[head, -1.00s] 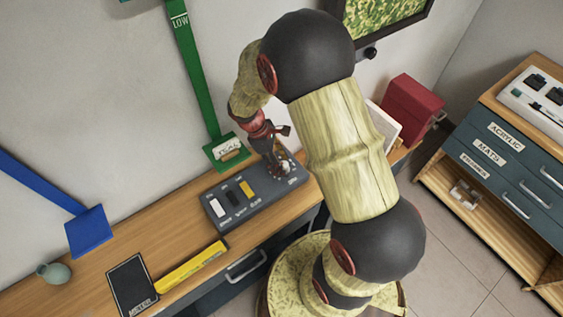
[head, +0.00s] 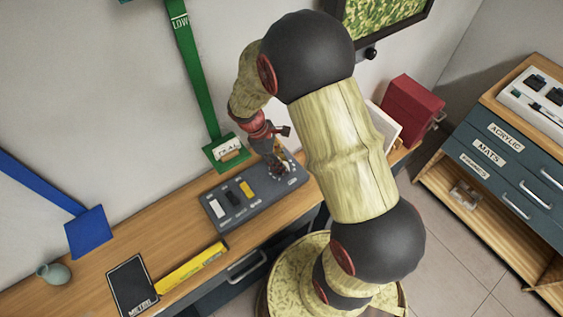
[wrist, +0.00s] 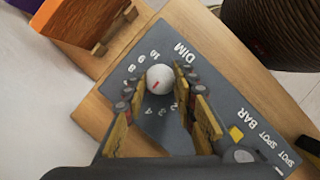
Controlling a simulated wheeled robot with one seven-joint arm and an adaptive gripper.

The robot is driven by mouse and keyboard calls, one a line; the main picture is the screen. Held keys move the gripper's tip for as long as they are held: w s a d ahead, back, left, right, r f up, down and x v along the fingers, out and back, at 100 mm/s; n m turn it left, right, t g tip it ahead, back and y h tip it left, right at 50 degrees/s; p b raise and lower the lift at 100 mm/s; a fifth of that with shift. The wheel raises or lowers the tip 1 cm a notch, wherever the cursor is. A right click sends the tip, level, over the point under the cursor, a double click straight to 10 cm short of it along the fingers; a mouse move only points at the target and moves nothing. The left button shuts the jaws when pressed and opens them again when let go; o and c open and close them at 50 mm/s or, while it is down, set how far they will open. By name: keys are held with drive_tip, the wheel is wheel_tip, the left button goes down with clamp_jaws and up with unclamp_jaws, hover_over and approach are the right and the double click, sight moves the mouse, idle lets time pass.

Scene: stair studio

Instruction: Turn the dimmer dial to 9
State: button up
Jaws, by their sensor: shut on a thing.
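The dimmer dial is a white round knob (wrist: 160,78) with a short red mark, on a dark grey control panel (wrist: 232,125) lettered DIM. The red mark lies to the lower left of the knob's centre in the wrist view, toward the side between 4 and 8. The numerals 8, 9 and 10 show at the knob's upper left, and 3 and 4 below it. Some numerals are hidden by a finger. My gripper (wrist: 158,90) is shut on the knob, one finger on each side. In the head view my gripper (head: 279,164) covers the dial at the panel's right end.
The panel's white, black and yellow sliders (head: 232,197) lie left of my gripper. A yellow bar (head: 191,266) and a dark METER board (head: 131,286) lie on the wooden bench. A red box (head: 412,104) stands at right.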

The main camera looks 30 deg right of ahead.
drive_tip(key=m+p, duration=0.1)
drive_tip(key=m, duration=0.1)
drive_tip(key=m+g+y+p, duration=0.1)
drive_tip(key=m+p, duration=0.1)
drive_tip(key=shift+w+d+r+m+p, duration=0.1)
drive_tip(key=shift+d+r+m+p, duration=0.05)
drive_tip(key=shift+m+p, duration=0.2)
drive_tip(key=m+y+p, duration=0.1)
drive_tip(key=m, duration=0.1)
drive_tip(key=m+y+p, duration=0.1)
drive_tip(key=m, duration=0.2)
drive_tip(key=shift+d+m+g+y+p, duration=0.15)
drive_tip(key=shift+m+g+y+p, duration=0.15)
drive_tip(key=shift+p, duration=0.1)
drive_tip(key=m+y+p, duration=0.1)
drive_tip(key=m, duration=0.1)
drive_tip(key=m+y+p, duration=0.1)
drive_tip(key=m, duration=0.2)
drive_tip(key=shift+d, duration=0.15)
drive_tip(key=m+t+y+p, duration=0.1)
drive_tip(key=m+t, duration=0.1)
drive_tip(key=m, duration=0.4)
drive_tip(key=shift+p, duration=0.4)
drive_tip(key=o, duration=1.1)
drive_tip(key=shift+y, duration=0.3)
